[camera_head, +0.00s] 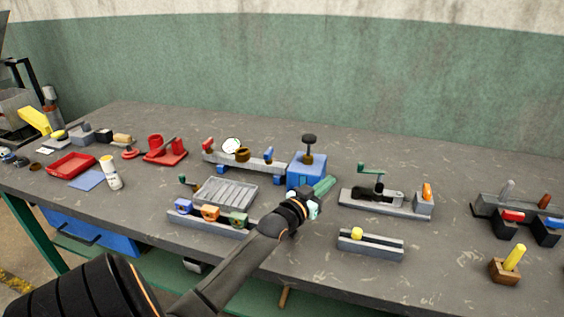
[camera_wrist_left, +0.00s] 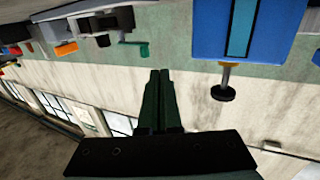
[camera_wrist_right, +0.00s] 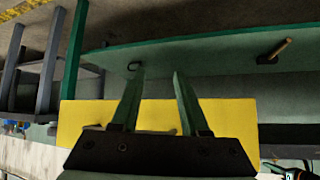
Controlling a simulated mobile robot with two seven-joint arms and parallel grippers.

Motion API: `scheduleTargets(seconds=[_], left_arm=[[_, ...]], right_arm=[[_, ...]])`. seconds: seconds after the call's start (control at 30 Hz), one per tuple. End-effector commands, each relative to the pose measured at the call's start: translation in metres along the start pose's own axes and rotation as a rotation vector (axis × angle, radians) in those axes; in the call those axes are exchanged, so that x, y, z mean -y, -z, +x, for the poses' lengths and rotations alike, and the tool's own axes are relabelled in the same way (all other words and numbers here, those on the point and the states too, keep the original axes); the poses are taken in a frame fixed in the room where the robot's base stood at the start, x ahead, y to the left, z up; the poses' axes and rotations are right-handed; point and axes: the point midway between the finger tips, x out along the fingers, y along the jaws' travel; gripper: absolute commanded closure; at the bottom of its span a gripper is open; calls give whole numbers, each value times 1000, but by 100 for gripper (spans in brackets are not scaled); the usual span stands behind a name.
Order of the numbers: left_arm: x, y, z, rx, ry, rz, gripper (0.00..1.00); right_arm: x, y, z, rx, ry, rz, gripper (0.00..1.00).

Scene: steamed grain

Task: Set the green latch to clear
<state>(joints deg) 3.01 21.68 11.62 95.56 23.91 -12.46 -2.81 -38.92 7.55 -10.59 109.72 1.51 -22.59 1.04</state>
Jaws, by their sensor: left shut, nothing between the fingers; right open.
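A low grey rail (camera_head: 205,226) near the table's front edge carries a blue, an orange and a green block. The green block (camera_head: 238,219), at its right end, looks like the green latch; its setting is too small to read. My left gripper (camera_head: 326,184) is right of and beyond the green block, apart from it, just in front of a blue box (camera_head: 308,167). In the left wrist view its green fingers (camera_wrist_left: 160,78) are together with nothing between them. My right gripper (camera_wrist_right: 154,82) is open and empty in the right wrist view, outside the head view.
A grey ribbed tray (camera_head: 226,191) lies behind the rail. A black-and-grey fixture with a green crank (camera_head: 370,169) stands right of my left gripper. A grey slotted block (camera_head: 370,246) sits in front. The right wrist view shows a green shelf (camera_wrist_right: 225,58) and a yellow panel (camera_wrist_right: 75,122).

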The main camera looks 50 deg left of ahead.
Motion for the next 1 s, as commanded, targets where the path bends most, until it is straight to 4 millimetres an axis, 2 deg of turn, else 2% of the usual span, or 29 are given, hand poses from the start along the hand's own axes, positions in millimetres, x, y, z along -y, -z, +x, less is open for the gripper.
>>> scheduleTargets(seconds=[0.1, 0.6, 0.8, 1.0], left_arm=[[5, -1, -23, 3, 0, 2, 100], [23, -1, -108, 3, 0, 1, 100], [28, -1, -130, 1, 0, 1, 100], [30, 0, -138, -1, 0, 0, 100]], right_arm=[[0, 1, 0, -2, -1, 0, 55], [-1, 0, 1, -1, -1, 0, 55], [-1, -1, 2, 0, -1, 0, 55], [-1, -2, 2, 0, -1, 0, 55]])
